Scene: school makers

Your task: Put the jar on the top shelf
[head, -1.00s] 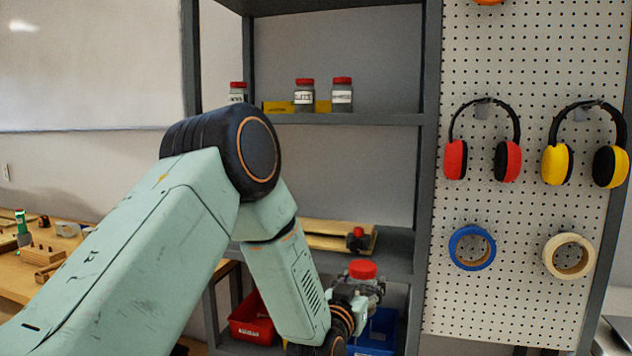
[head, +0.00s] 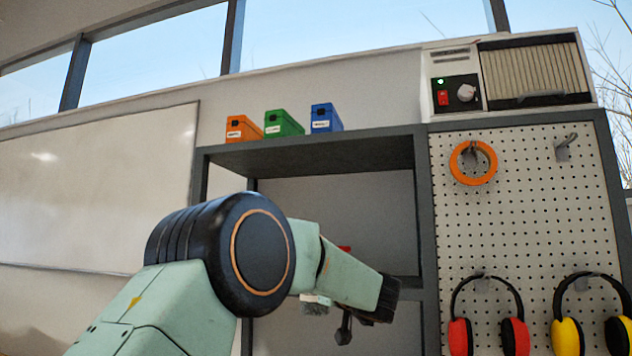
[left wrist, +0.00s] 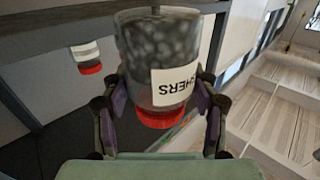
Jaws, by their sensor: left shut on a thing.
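The jar (left wrist: 160,60) is clear with grey contents, a red lid and a white label ending in "HERS". In the left wrist view it sits between the fingers of my left gripper (left wrist: 162,97), which is shut on it, with the lid towards the palm side of the picture. The top shelf (head: 385,137) is the grey upper board of the rack, above and beyond my arm. My right gripper is in neither view.
Orange (head: 243,129), green (head: 283,124) and blue (head: 325,118) boxes stand on the top shelf, with bare room right of the blue one. A white heater-like unit (head: 455,95) sits above the pegboard (head: 520,215). Another jar (left wrist: 88,57) shows in the left wrist view.

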